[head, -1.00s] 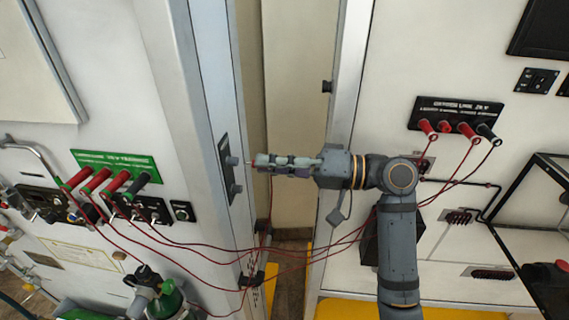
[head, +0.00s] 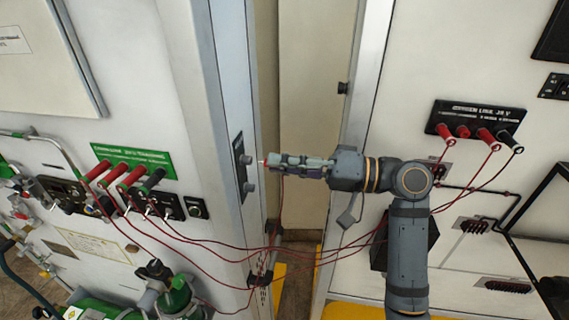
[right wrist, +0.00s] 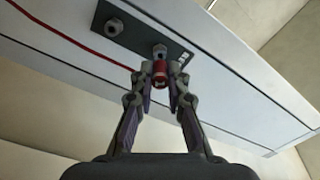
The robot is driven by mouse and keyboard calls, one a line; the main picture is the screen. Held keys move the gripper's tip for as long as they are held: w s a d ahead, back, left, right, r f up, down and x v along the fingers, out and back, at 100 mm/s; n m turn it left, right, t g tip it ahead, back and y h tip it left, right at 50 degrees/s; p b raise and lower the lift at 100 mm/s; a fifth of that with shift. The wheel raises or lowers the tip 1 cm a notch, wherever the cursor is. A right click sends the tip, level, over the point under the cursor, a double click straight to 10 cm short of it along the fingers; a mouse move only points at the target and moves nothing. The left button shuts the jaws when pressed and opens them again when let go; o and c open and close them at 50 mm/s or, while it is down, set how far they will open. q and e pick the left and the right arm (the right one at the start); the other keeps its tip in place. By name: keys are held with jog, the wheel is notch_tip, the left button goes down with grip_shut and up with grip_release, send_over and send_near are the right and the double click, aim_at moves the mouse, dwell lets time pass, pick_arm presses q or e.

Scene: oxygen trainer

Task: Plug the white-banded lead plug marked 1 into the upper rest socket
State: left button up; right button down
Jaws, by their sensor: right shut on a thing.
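My right gripper (head: 268,163) is shut on a red plug, which also shows between the fingertips in the right wrist view (right wrist: 159,70). Its white band and number cannot be made out. A red lead runs from it. The dark rest plate (head: 238,150) is on the side face of the left cabinet, with an upper rest socket (head: 246,159) and a lower one (head: 249,186). The plug's tip is just right of the upper socket, at about its height, with a small gap. In the right wrist view the plug is in front of one socket (right wrist: 159,50). My left gripper is not in view.
A green panel (head: 133,158) with red and black plugs is on the left cabinet. A black panel (head: 478,117) with several plugs is on the right cabinet. Red leads (head: 290,250) hang across the gap below my arm. A green cylinder (head: 176,298) stands lower left.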

dwell(0.5)
jog(key=shift+w+a, duration=0.2)
jog(key=shift+a, duration=0.8)
dwell(0.4)
jog(key=shift+a, duration=0.25)
jog(key=c, duration=1.3)
grip_release()
jog(key=shift+a, duration=0.1)
jog(key=shift+o, duration=0.2)
jog(key=shift+d, duration=0.25)
jog(key=s+d, duration=0.2)
jog(key=d, duration=0.9)
jog(key=shift+s+d, duration=0.15)
jog(key=shift+d, duration=0.1)
